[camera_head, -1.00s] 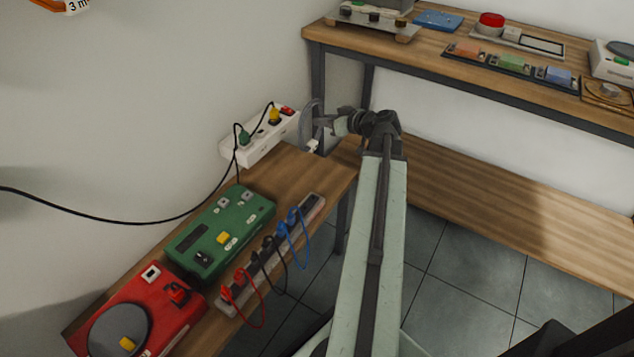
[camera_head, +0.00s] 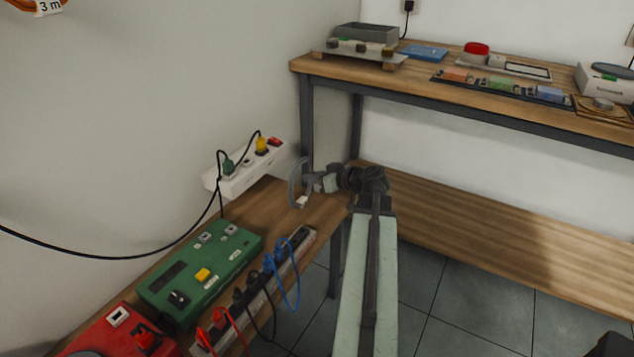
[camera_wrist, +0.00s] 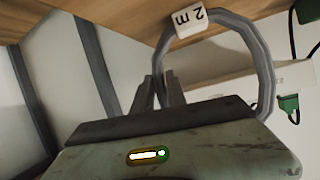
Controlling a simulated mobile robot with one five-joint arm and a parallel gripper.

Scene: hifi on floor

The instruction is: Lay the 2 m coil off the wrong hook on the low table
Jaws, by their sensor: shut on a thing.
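The grey 2 m coil (camera_head: 294,184) is a ring with a white tag. In the wrist view the coil (camera_wrist: 262,62) shows its tag (camera_wrist: 186,20) reading "2 m". My gripper (camera_head: 312,181) is shut on one side of the coil; in the wrist view the fingers (camera_wrist: 160,92) close on its edge. The coil hangs upright over the far end of the low table (camera_head: 325,208). I cannot tell whether its lower edge touches the wood. The hook is not in view.
A white power strip (camera_head: 240,172) with plugs is on the wall beside the coil. A green box (camera_head: 200,268), a red box (camera_head: 105,335) and a strip with coloured leads (camera_head: 255,290) occupy the nearer tabletop. A higher bench (camera_head: 430,85) stands behind. The table's far end is clear.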

